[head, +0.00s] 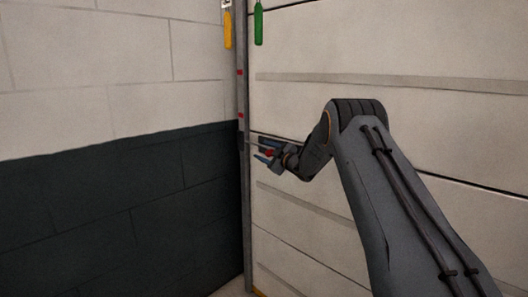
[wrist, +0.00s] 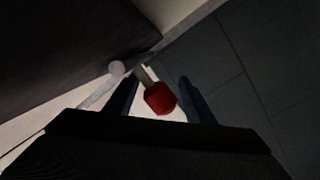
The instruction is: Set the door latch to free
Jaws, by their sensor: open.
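The door latch shows in the wrist view as a red knob (wrist: 160,98) on a short grey stem, beside a dark plate with a pale round stud (wrist: 117,68). In the head view the knob (head: 269,153) is a small red spot by the door's left edge, partly covered by my gripper. My gripper (head: 263,155) is at the latch, fingers pointing left. In the wrist view my gripper (wrist: 158,84) is open, with one finger on each side of the knob and visible gaps. I cannot read any latch marking.
The pale panelled door (head: 400,50) fills the right side. A grey vertical rail (head: 243,190) with red marks runs along its left edge, next to a white and dark block wall (head: 110,210). A yellow handle (head: 227,30) and a green handle (head: 258,26) hang above.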

